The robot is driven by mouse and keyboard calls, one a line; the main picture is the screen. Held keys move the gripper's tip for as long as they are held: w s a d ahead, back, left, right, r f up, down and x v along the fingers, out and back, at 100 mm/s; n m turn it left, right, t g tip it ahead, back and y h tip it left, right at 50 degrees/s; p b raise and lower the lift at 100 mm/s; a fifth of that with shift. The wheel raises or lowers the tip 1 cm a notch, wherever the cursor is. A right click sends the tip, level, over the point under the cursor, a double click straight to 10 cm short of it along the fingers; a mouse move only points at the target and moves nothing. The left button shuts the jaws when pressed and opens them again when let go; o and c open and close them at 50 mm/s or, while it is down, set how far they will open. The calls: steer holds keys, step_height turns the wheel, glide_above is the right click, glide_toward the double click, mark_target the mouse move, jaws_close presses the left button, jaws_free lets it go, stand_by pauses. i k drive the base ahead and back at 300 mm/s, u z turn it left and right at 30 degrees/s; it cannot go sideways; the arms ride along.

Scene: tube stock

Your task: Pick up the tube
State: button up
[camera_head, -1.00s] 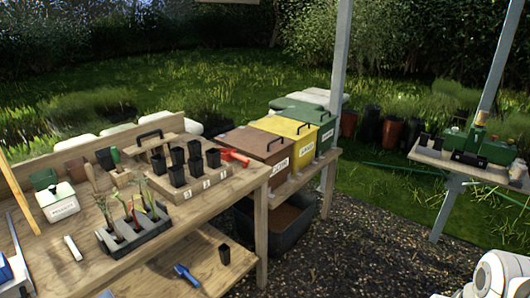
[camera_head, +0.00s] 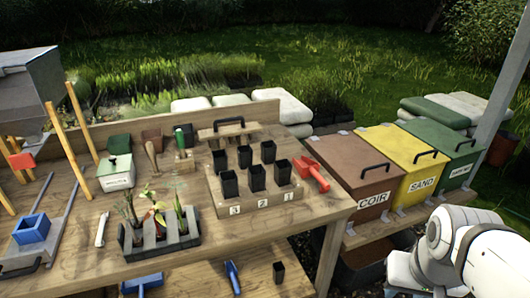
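Several black square tubes (camera_head: 257,178) stand upright in a wooden holder (camera_head: 262,204) numbered 3, 2, 1 on the potting bench. A lone black tube (camera_head: 279,272) stands on the lower shelf below the bench front. A grey rack (camera_head: 161,240) holds several seedlings at the bench's front; whether each sits in a tube is hard to tell. I cannot tell which tube is meant. White links of my arm show at the lower right, over the gravel side. My gripper is out of the picture.
A red scoop (camera_head: 313,174) lies right of the tubes. A blue trowel (camera_head: 232,276) lies on the lower shelf. Brown COIR (camera_head: 364,172), yellow SAND and green lidded bins stand to the right. A white cylinder (camera_head: 102,229) and a labelled white box (camera_head: 116,176) are at left.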

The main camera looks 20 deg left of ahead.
mark_target(257, 184)
steer(key=u, duration=0.65)
steer(key=i, duration=1.05)
steer(key=u, duration=0.5)
steer(key=k, duration=0.9)
steer(key=u, duration=0.15)
steer(key=i, duration=0.9)
steer(key=z, duration=0.05)
